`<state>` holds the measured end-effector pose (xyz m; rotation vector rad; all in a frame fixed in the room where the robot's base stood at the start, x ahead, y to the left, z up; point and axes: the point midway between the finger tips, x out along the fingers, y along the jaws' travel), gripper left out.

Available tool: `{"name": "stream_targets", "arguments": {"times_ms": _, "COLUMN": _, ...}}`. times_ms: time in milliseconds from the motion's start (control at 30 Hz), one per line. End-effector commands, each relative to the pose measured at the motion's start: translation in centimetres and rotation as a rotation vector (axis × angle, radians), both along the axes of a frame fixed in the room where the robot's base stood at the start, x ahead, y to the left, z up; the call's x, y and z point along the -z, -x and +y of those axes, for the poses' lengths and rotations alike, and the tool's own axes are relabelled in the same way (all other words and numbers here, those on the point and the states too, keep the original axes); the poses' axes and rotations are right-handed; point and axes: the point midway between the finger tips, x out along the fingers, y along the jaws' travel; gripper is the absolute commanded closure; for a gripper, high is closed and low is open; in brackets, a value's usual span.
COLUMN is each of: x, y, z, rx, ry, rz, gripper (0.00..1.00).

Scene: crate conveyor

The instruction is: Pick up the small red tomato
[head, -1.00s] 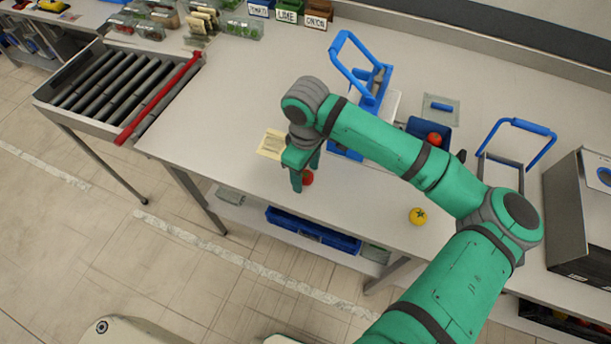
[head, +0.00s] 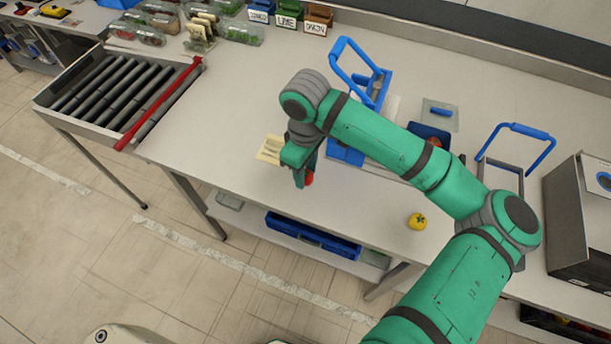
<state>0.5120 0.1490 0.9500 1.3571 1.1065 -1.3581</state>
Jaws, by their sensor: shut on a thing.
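The small red tomato (head: 309,179) shows as a sliver of red beside the fingers of my gripper (head: 303,179), near the front edge of the counter. My gripper points down and is shut on the tomato. The fingers hide most of the tomato. I cannot tell whether it still touches the counter or is slightly raised.
A yellow tomato (head: 417,221) lies to the right near the front edge. A yellow paper (head: 270,149) lies just behind my gripper. Blue-handled slicers (head: 361,78) (head: 519,130) stand behind and right. A roller conveyor (head: 112,90) is at the left. The counter's left-middle is clear.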

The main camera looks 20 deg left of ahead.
Motion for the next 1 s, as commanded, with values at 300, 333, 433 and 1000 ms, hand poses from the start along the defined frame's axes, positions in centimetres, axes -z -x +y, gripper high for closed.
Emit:
{"name": "stream_targets", "arguments": {"times_ms": 300, "x": -6.7, "y": 5.5, "z": -0.6, "rx": -0.006, "ry": -0.002, "rz": -0.005, "gripper": 0.89}}
{"name": "stream_targets", "arguments": {"times_ms": 333, "x": -6.9, "y": 6.3, "z": -0.6, "rx": -0.006, "ry": -0.003, "rz": -0.003, "gripper": 0.89}}
{"name": "stream_targets", "arguments": {"times_ms": 433, "x": -7.9, "y": 8.6, "z": -0.9, "rx": -0.005, "ry": -0.002, "rz": -0.002, "gripper": 0.89}}
{"name": "stream_targets", "arguments": {"times_ms": 1000, "x": -10.3, "y": 14.0, "z": -1.5, "rx": 0.0, "ry": 0.0, "rz": -0.001, "gripper": 0.89}}
